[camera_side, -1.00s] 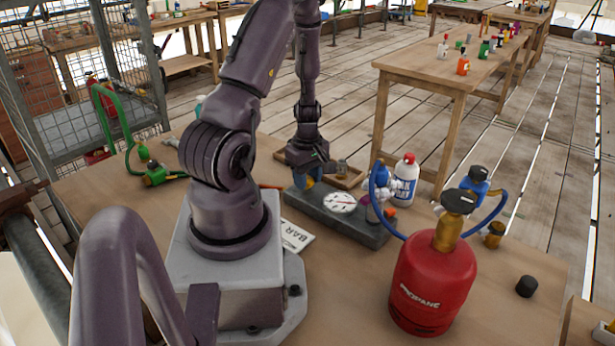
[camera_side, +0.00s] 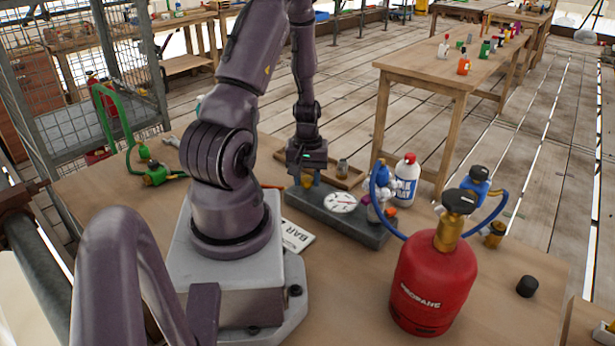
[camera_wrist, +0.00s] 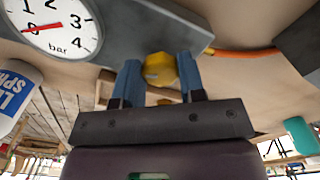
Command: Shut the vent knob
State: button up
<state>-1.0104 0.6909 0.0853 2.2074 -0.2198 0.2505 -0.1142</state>
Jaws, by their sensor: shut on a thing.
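The vent knob, a small yellow faceted knob (camera_wrist: 160,70), sits at the end of the grey gauge block (camera_side: 350,222). In the side view my gripper (camera_side: 307,176) points down over the block's left end. The block's round white dial (camera_wrist: 48,24) has a red needle near 0 and reads "bar". How far the knob is turned cannot be told.
A red propane cylinder (camera_side: 432,285) with a blue hose stands right of the block. A white bottle (camera_side: 406,180) stands behind it. A BAR card (camera_side: 296,238) lies in front. A wooden tray (camera_side: 345,178) is behind my gripper. A black cap (camera_side: 527,286) lies far right.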

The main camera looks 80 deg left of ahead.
aim_at(307, 179)
jog(key=shift+m, duration=1.9)
jog(key=o, duration=0.9)
jog(key=shift+o, duration=0.2)
notch_tip(307, 179, up, 13)
